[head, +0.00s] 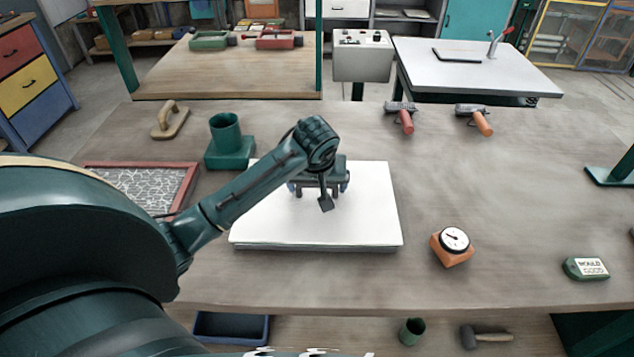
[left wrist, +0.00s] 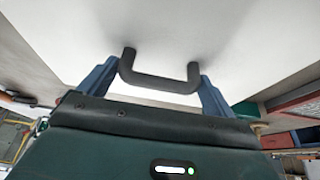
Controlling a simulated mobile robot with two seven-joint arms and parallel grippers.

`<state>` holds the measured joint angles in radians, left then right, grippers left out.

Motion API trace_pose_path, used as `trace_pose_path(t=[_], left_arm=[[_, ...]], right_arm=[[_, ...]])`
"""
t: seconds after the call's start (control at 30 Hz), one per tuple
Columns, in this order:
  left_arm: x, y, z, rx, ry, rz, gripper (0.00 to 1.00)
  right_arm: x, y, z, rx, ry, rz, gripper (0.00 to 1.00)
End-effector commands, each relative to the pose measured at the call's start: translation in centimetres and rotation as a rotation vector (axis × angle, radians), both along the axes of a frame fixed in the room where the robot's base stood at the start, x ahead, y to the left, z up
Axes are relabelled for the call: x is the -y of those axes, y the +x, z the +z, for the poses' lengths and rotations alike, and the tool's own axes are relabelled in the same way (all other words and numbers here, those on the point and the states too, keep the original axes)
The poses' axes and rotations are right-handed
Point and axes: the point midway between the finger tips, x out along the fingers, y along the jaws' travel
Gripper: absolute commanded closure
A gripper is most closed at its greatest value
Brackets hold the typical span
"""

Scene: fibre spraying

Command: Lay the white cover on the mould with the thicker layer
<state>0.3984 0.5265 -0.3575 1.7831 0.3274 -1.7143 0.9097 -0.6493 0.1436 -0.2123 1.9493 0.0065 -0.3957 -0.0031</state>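A flat white cover (head: 365,210) lies level at the middle of the table, with a thin dark band under its front edge. What is beneath it is hidden. My left gripper (head: 319,188) is over its upper part. In the left wrist view, a black handle (left wrist: 160,82) on the white cover (left wrist: 200,30) sits between my two blue fingers. They stand wide apart, close against its ends; I cannot tell whether they press on it. A red-framed mould (head: 132,166) with a grey fibre layer lies left of the cover, partly behind my arm. No second mould shows. My right gripper is out of view.
A green cup on a block (head: 228,150) and a wooden float (head: 170,120) stand behind the mould. An orange dial gauge (head: 452,246) and a green sign block (head: 586,268) are at the right. Two orange-handled tools (head: 404,117) (head: 477,119) lie behind. The table right of the cover is mostly clear.

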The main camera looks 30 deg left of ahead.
Motion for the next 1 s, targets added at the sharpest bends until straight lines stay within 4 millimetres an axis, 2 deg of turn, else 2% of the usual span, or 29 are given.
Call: trace_pose_path(t=[0.1, 0.33, 0.47, 0.57, 0.9, 1.0], left_arm=[[0.0, 0.0, 0.0, 0.0, 0.0, 0.0, 0.0], [0.0, 0.0, 0.1, 0.0, 0.0, 0.0, 0.0], [0.2, -0.1, 1.0, 0.002, -0.001, 0.0, 0.0], [0.5, -0.6, 2.5, 0.006, -0.001, -0.001, 0.0], [1.8, -3.2, 9.9, 0.004, 0.008, -0.001, 0.0], [2.1, -3.3, 10.6, 0.01, 0.006, -0.005, 0.0]], right_arm=[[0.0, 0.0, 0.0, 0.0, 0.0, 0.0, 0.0], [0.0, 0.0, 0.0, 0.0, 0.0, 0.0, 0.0], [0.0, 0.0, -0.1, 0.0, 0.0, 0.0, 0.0], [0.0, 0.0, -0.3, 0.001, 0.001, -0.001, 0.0], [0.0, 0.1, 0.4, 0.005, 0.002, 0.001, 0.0], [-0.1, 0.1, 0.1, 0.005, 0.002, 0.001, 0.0]])
